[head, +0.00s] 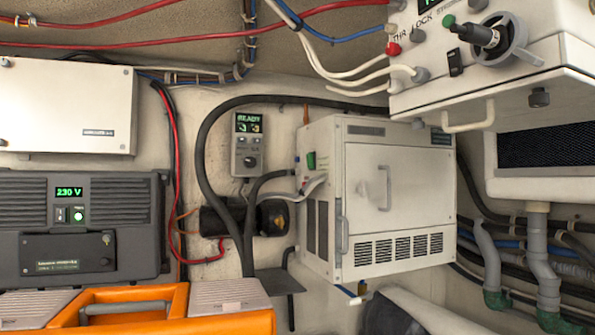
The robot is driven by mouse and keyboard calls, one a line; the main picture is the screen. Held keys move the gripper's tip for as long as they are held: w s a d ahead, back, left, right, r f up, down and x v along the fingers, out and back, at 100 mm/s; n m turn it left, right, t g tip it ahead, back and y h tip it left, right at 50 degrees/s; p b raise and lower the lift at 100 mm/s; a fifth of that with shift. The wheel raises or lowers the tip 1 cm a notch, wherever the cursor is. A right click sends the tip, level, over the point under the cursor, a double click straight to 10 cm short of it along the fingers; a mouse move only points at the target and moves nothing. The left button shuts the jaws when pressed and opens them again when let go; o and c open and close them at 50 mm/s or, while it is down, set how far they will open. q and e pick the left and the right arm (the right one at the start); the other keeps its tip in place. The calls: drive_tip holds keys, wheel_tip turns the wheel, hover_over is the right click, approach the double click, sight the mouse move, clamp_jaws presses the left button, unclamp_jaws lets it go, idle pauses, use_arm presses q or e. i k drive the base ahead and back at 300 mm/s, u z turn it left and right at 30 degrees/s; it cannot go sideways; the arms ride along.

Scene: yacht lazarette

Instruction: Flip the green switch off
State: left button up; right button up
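A small green switch (311,160) sits on the left side face of a white cabinet (365,160), near its top front edge. It is too small to tell its position. Other green parts show: a lit green button (78,216) on a dark grey power unit (125,215) at left, below a "230 V" display (69,192), and a green cap (449,20) on the white control box (470,50) at upper right. Neither of my grippers is in view.
An orange case (160,310) with a grey handle fills the lower left. A small "READY" panel (248,145) hangs on the wall left of the cabinet. Thick black hoses and red cables (176,150) cross the wall. Grey pipes (540,260) run at lower right.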

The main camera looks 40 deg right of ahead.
sight(310, 156)
drive_tip(key=k, duration=1.35)
drive_tip(key=z, duration=0.6)
drive_tip(key=i, duration=1.2)
drive_tip(key=u, duration=0.6)
